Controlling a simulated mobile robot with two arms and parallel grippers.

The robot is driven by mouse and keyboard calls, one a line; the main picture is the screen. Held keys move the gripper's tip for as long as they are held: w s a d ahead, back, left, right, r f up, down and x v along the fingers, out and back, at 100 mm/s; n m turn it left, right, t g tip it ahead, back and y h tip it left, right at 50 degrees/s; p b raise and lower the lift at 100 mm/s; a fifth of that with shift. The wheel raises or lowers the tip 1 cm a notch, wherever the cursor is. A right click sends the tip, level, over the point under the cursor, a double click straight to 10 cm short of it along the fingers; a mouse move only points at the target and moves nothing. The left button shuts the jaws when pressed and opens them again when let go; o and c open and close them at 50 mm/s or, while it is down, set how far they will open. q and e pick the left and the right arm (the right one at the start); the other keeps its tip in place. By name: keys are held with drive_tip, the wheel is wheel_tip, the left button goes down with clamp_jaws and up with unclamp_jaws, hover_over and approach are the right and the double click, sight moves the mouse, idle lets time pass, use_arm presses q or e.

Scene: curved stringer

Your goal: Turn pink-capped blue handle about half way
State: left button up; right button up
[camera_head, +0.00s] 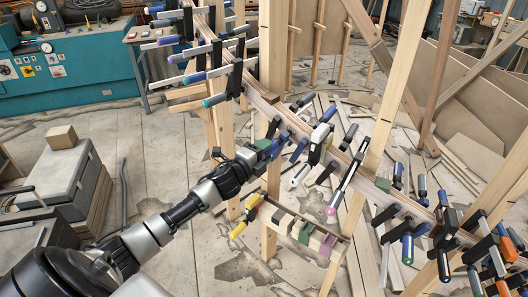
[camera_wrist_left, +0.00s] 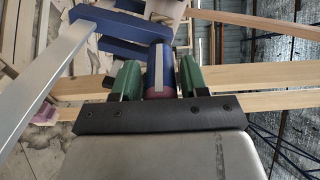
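The blue handle (camera_wrist_left: 160,66) with a pinkish-red cap (camera_wrist_left: 160,93) shows in the left wrist view. It has a pale stripe along it and points toward my wrist. My left gripper (camera_wrist_left: 160,78) has its green fingers on either side of the handle. The gaps are very narrow, and I cannot tell whether the fingers touch it. The cap's near end is hidden by the black gripper plate. In the head view my left gripper (camera_head: 270,148) is at the curved wooden stringer (camera_head: 335,152), among the clamps. My right gripper is not in view.
A grey metal clamp bar (camera_wrist_left: 42,88) runs close on the left in the wrist view. Other clamps with blue handles (camera_head: 298,151) crowd the stringer. Wooden posts (camera_head: 272,50) stand around it. A grey toolbox (camera_head: 55,178) stands at the left, with open floor between.

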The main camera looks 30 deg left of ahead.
use_arm(q)
drive_tip(key=shift+o, duration=0.9)
drive_tip(key=s+b, duration=0.3)
drive_tip(key=s, duration=0.7)
drive_tip(key=shift+s+a, duration=0.4)
drive_tip(key=shift+a, duration=0.05)
drive_tip(key=shift+s+a+p, duration=0.1)
drive_tip(key=shift+s+p, duration=0.3)
drive_tip(key=shift+s, duration=1.2)
